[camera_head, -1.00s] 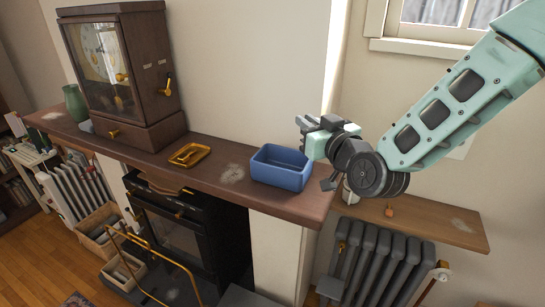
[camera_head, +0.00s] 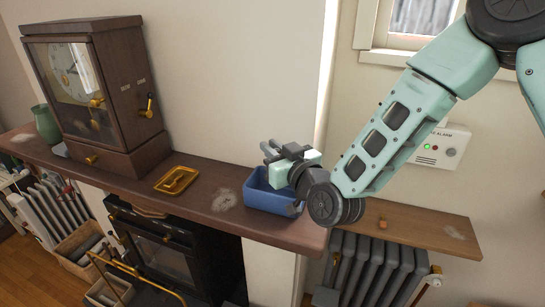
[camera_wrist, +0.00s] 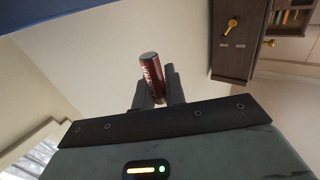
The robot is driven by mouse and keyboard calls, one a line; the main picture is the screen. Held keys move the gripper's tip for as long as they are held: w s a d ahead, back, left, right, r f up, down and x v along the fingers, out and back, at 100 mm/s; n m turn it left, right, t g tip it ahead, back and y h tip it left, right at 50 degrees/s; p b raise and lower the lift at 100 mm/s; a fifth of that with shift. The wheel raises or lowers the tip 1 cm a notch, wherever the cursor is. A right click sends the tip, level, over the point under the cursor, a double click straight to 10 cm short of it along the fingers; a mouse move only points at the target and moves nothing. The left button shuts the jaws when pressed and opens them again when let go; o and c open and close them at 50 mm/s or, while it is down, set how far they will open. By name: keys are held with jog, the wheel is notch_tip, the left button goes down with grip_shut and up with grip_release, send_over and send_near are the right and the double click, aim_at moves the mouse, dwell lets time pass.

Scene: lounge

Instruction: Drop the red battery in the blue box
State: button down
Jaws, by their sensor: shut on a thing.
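The red battery (camera_wrist: 152,76) is held between the two fingers of my gripper (camera_wrist: 160,92) in the wrist view, its outer end sticking out past the fingertips. In the head view my gripper (camera_head: 272,151) is over the blue box (camera_head: 262,198), near its back and right side. The battery is too small to make out there. The blue box stands open on the right end of the brown mantel shelf (camera_head: 225,222). My gripper and wrist hide part of its right side. A blue surface also fills the top left of the wrist view.
A gold tray (camera_head: 176,180) lies left of the box on the shelf. A large wooden clock (camera_head: 97,95) and a green vase (camera_head: 46,124) stand farther left. A lower wooden shelf (camera_head: 420,229) over a radiator is at the right.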

notch_tip(320, 180, down, 3)
jog(key=shift+p, duration=0.4)
jog(key=shift+f+b, duration=0.35)
jog(key=shift+b, duration=0.1)
jog(key=shift+f+b, duration=0.3)
jog(key=shift+b, duration=0.05)
jog(key=c, duration=1.5)
grip_release()
jog(key=shift+o, duration=0.2)
